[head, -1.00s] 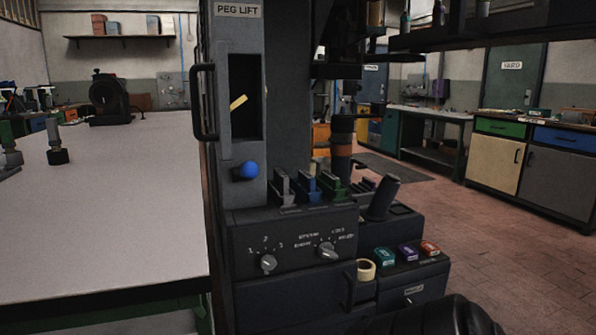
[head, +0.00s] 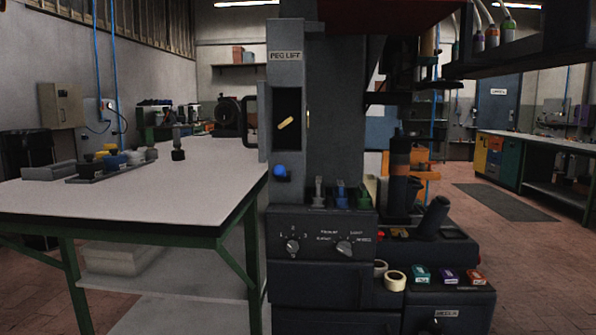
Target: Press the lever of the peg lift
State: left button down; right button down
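The peg lift (head: 285,75) is a tall dark grey column near the middle of the head view, with a "PEG LIFT" label at its top. A yellow peg (head: 285,123) sits tilted in its dark slot. A black bar handle (head: 250,115) is on its left side. A blue ball knob (head: 280,171), which looks like the end of the lever, sticks out below the slot. Neither of my grippers is in view.
A white-topped table (head: 130,205) with green legs stands left of the lift. A dark control box (head: 320,250) with dials and small levers sits below it. A dark stick (head: 433,215), tape rolls (head: 395,281) and small coloured boxes (head: 447,276) are to the right. Floor is open at far right.

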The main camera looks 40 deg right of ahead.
aim_at(278, 170)
jog(key=z, duration=1.05)
